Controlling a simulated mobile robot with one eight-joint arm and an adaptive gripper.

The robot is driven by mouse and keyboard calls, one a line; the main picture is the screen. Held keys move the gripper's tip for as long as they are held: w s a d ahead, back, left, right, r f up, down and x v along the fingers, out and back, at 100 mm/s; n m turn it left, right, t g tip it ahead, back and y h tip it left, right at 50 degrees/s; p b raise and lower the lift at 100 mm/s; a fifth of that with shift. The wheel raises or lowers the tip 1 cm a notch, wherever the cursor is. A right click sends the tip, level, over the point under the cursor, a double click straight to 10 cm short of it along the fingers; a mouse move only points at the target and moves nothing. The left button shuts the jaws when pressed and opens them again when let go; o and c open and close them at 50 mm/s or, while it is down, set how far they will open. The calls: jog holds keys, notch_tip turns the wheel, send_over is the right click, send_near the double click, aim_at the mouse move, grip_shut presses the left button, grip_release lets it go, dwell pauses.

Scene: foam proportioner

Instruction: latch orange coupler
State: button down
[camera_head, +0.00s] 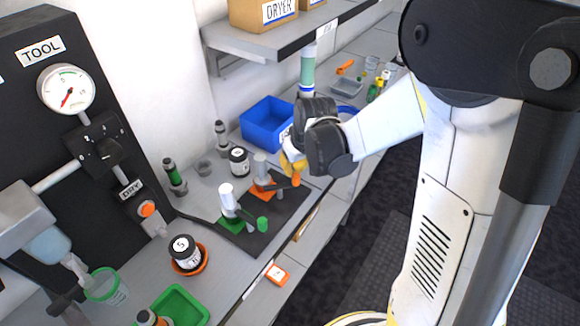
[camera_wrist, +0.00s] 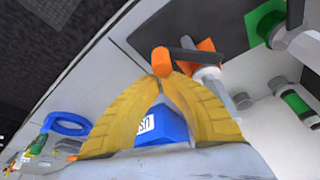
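The orange coupler (camera_head: 263,189) stands on the dark mat, a grey cylinder rising from its orange base. Its dark lever (camera_head: 279,185) points right and ends in an orange tip (camera_head: 296,180). In the wrist view, the orange base (camera_wrist: 206,47), dark lever (camera_wrist: 190,56) and orange tip (camera_wrist: 161,62) show just beyond the fingers. My gripper (camera_head: 293,168) has yellow fingers and is just above the lever tip. In the wrist view, its fingertips (camera_wrist: 165,77) come together right at the orange tip. I cannot tell whether they touch it. Nothing shows held between them.
A green coupler (camera_head: 231,218) with a green-tipped lever stands left of the orange one on the mat (camera_head: 275,217). A blue bin (camera_head: 267,124) is behind my gripper. A black-lidded jar (camera_head: 239,161) stands nearby. A shelf (camera_head: 290,40) overhangs the back.

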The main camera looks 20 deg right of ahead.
aim_at(299, 180)
jog(key=s+m, duration=0.1)
jog(key=m, duration=0.1)
jog(key=s+m+h, duration=0.1)
jog(key=m, duration=0.3)
jog(key=shift+s+d+h, duration=0.2)
jog(key=shift+s+h, duration=0.2)
jog(key=shift+s+a+b, duration=0.1)
jog(key=shift+s+b, duration=0.2)
jog(key=shift+s, duration=0.15)
jog(key=shift+s+f, duration=0.1)
jog(key=shift+s, duration=0.05)
